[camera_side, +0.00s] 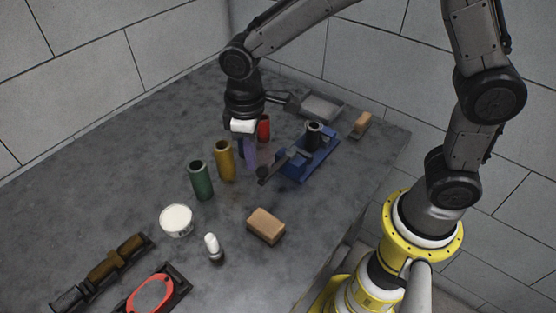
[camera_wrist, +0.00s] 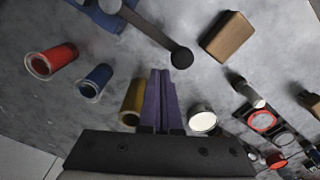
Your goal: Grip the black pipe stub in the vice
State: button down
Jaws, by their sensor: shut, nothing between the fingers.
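The black pipe stub (camera_side: 313,134) stands upright at the jaws of the blue vice (camera_side: 296,170) in the side view. I cannot tell whether the jaws clamp it. The vice's dark handle reaches toward the front left and ends in a round knob (camera_side: 263,174). In the wrist view the vice (camera_wrist: 97,14) is partly cut off at the top, its handle knob (camera_wrist: 181,58) is plain, and the stub is not visible. My gripper (camera_side: 250,165) points down left of the vice, apart from it. Its purple fingers (camera_wrist: 160,74) are shut and empty.
Red (camera_side: 264,128), yellow (camera_side: 224,161) and green (camera_side: 201,181) tubes stand close to my gripper; a blue tube (camera_wrist: 95,81) shows in the wrist view. A brown block (camera_side: 266,226), white tub (camera_side: 176,220) and small white-topped bottle (camera_side: 213,248) stand nearer the front. A grey tray (camera_side: 320,106) lies behind.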

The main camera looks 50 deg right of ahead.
aim_at(259, 168)
jog(key=shift+f, duration=0.3)
jog(key=shift+f, duration=0.35)
jog(key=shift+f, duration=0.35)
jog(key=shift+s, duration=0.1)
dwell(0.3)
jog(key=shift+s+a, duration=0.25)
jog(key=shift+s, duration=0.8)
jog(key=shift+s, duration=0.45)
jog(key=shift+w, duration=0.25)
